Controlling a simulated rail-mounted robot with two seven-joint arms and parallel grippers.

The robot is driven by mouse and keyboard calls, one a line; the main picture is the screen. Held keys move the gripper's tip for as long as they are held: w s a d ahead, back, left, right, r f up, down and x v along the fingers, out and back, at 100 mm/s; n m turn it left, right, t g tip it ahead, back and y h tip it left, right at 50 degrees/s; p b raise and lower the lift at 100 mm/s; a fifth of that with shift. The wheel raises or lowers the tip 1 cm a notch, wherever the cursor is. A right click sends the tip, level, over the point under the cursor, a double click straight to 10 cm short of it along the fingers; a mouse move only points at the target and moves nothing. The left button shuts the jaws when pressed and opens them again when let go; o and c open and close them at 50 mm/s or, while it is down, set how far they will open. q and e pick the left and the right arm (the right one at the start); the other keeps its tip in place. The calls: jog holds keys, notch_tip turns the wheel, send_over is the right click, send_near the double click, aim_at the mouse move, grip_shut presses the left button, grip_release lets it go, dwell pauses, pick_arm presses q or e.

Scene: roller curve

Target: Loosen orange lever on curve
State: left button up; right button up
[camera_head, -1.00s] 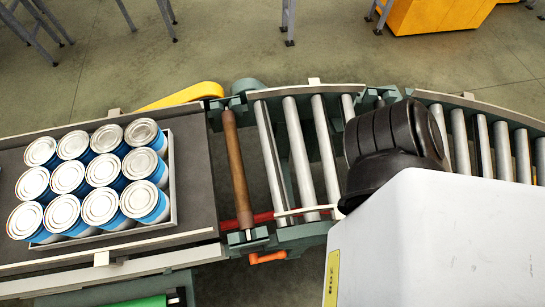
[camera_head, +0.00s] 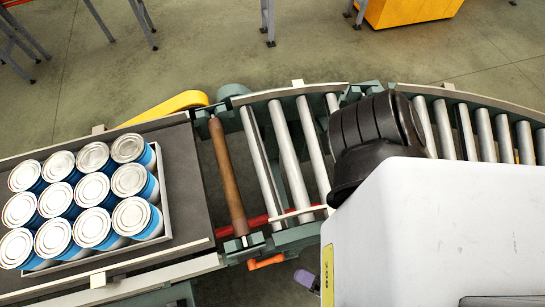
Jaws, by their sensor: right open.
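The orange lever (camera_head: 266,262) sticks out at the near side of the roller curve (camera_head: 290,150), just below the end of the red bar. It lies roughly level, pointing left. A small grey-purple piece, which looks like the tip of my right gripper (camera_head: 307,281), shows to the right of the lever and a little lower, apart from it. The rest of that gripper is hidden behind the large white body in front. The right gripper is open and does not hold the lever. My left gripper is not in view.
A belt conveyor (camera_head: 190,190) on the left carries a tray (camera_head: 165,205) of blue-sided cans. A brown roller (camera_head: 226,175) stands between belt and curve. The white body (camera_head: 430,235) with a black part (camera_head: 375,140) covers the lower right. Floor shows below the lever.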

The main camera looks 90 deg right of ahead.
aim_at(274, 261)
jog(key=p+x, duration=0.1)
jog(key=x, duration=0.8)
jog(key=shift+w+d, duration=0.1)
jog(key=shift+w, duration=0.15)
jog(key=shift+c, duration=0.3)
grip_shut()
